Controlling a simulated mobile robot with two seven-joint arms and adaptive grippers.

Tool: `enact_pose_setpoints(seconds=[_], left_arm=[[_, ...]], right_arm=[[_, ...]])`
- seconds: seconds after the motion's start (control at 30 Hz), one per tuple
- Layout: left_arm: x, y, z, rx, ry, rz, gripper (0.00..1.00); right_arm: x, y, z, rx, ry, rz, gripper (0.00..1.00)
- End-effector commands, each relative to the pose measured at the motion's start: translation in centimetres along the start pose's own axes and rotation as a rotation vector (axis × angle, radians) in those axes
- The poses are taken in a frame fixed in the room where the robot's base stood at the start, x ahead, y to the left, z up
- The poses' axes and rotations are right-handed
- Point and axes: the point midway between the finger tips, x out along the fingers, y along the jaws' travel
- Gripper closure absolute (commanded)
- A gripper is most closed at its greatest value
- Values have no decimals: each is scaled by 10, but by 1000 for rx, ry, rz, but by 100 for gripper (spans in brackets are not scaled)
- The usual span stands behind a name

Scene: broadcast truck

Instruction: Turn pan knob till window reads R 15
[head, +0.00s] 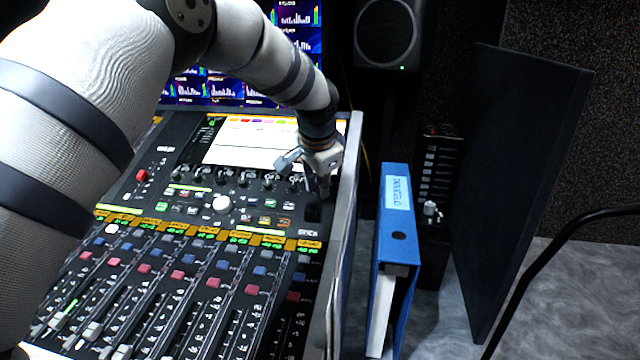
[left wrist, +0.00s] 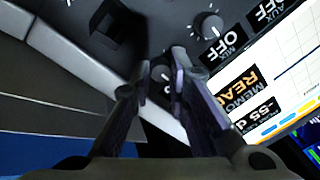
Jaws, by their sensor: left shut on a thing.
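The mixing console (head: 200,215) has a row of dark knobs below its screen (head: 270,142). My left gripper (head: 322,188) is at the right end of this row, pointing down. In the left wrist view its two fingers (left wrist: 158,76) are closed about a small dark knob (left wrist: 161,73), which is mostly hidden between them. Another knob (left wrist: 207,25) with a white pointer stands free beside it. In the same view, dark windows read OFF (left wrist: 223,48) and -55 d (left wrist: 262,114), partly cut off. I cannot make out a pan reading. My right gripper is not in view.
Faders (head: 90,330) and coloured buttons fill the console's front. A blue binder (head: 397,240) stands right of the console's edge. A black panel (head: 520,180), a speaker (head: 388,32) and monitors lie beyond. A dark square block (left wrist: 118,28) is near the fingers.

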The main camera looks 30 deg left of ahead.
Motion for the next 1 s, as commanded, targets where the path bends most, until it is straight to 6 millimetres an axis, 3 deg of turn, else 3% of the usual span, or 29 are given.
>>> enact_pose_setpoints(seconds=[0.4, 0.43, 0.5, 0.83, 1.0], left_arm=[[1, 0, 1, 5, -1, 1, 100], [1, 0, 1, 5, -1, 1, 80], [1, 0, 1, 5, -1, 1, 64], [-3, 0, 0, 5, 1, 0, 63], [-40, -1, -1, 5, 5, -2, 63]], right_arm=[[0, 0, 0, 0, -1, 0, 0], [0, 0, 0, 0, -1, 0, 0], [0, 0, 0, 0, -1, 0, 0], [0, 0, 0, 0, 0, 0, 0], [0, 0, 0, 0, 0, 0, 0]])
